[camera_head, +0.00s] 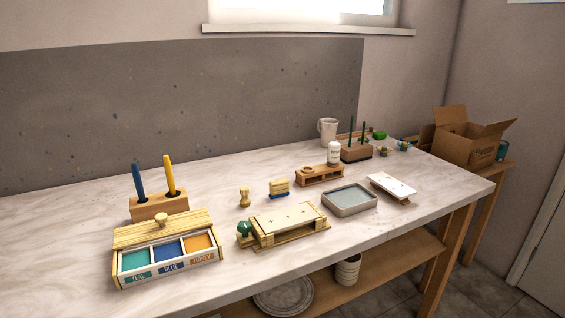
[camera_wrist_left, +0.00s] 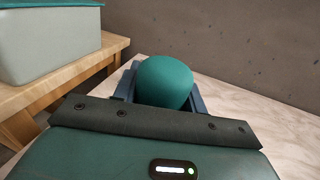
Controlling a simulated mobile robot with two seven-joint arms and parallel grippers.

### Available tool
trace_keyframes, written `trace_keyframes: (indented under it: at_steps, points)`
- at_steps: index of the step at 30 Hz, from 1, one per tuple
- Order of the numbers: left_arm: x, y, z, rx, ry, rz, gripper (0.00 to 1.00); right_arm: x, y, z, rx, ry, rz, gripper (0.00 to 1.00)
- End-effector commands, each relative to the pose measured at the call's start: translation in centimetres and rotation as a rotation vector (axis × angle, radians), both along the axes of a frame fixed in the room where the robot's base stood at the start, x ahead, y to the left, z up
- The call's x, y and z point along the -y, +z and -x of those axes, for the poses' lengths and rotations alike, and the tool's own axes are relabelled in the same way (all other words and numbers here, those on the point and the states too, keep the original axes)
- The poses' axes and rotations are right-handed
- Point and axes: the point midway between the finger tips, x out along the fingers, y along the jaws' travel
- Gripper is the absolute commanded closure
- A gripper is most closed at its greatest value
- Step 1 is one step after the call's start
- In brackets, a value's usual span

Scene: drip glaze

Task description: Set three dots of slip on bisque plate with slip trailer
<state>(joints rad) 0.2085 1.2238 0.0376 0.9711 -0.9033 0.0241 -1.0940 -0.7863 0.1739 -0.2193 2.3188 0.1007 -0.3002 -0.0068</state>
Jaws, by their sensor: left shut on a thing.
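A flat cream plate, which looks like the bisque plate (camera_head: 284,219), lies in a wooden frame (camera_head: 300,234) near the table's front edge; a few tiny dark marks show on its top. In the left wrist view my left gripper (camera_wrist_left: 165,88) is shut on a rounded teal bulb (camera_wrist_left: 164,80), which looks like the slip trailer. Its tip is hidden. The head view shows neither gripper, so the bulb is outside that view, away from the plate. My right gripper is in neither view.
A dark green knob (camera_head: 244,229) sits at the frame's left end. A box of teal, blue and honey compartments (camera_head: 168,252) stands to the left. A grey tray (camera_head: 350,199), a white tile (camera_head: 393,184) and a bottle (camera_head: 334,153) stand right. The table's left front is clear.

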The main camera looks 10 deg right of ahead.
Motion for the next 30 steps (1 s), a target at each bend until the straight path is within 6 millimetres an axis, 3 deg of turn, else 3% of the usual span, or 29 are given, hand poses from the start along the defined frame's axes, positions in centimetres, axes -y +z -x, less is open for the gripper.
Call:
trace_keyframes:
  at_steps: [16,30]
  points:
    - [0.0,0.3,0.0,0.000,0.000,0.000,0.86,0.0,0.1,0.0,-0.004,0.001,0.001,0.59]
    - [0.0,5.6,0.0,-0.001,0.000,-0.001,0.86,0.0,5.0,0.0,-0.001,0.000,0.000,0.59]
